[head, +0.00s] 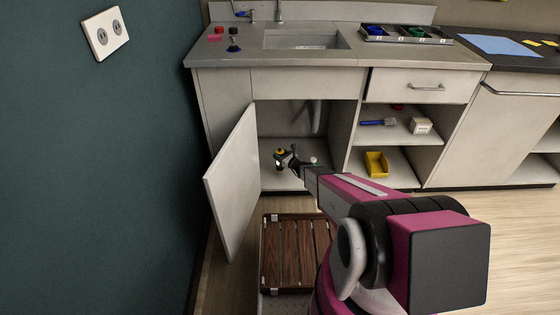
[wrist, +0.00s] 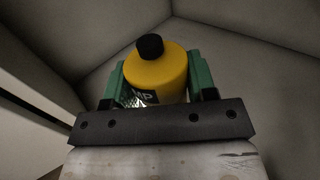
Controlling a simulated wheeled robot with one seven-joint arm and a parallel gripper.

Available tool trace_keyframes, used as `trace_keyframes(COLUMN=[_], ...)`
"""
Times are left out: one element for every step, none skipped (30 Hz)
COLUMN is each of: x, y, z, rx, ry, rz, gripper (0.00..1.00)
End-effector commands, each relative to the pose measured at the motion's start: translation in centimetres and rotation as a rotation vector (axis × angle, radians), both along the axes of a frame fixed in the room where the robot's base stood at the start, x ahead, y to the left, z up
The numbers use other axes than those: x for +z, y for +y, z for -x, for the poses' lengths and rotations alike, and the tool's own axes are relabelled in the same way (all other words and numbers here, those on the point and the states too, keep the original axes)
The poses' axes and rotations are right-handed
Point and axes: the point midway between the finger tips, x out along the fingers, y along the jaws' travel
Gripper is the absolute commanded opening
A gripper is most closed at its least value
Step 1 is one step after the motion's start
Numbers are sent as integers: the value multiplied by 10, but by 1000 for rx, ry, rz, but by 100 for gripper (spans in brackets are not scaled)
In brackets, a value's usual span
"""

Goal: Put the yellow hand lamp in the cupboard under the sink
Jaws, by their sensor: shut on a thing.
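In the head view the lamp (head: 280,155) is small, at the end of my gripper (head: 286,158), inside the opening of the cupboard under the sink (head: 275,125). The cupboard's door (head: 233,180) stands open to the left. I cannot tell whether the lamp touches the cupboard floor.
The sink (head: 300,40) is above the cupboard. Open shelves to the right hold a yellow bin (head: 376,164), a white box (head: 420,125) and a blue item (head: 378,122). A slatted wooden platform (head: 290,250) lies on the floor in front. A teal wall (head: 100,160) is at left.

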Motion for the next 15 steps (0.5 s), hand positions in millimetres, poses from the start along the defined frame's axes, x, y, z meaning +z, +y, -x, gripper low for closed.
trace_keyframes(x=[-5,-8,-13,-17,-22,-28,-32,-35,-37,-38,-38,-38,-37,-37,-37], y=[0,0,0,0,0,0,0,0,0,0,0,0,0,0,0], z=[0,0,-1,-1,-1,-1,-1,0,0,0,1,1,1,1,1], rx=[0,0,0,0,0,0,0,0,0,0,0,0,0,0,0], ry=[0,0,1,1,1,1,1,1,1,1,0,0,0,0,0], rz=[0,0,1,1,0,0,0,0,0,-1,0,0,0,0,0], gripper=[25,25,25,25,25,25,25,25,25,25,25,25,25,25,25])
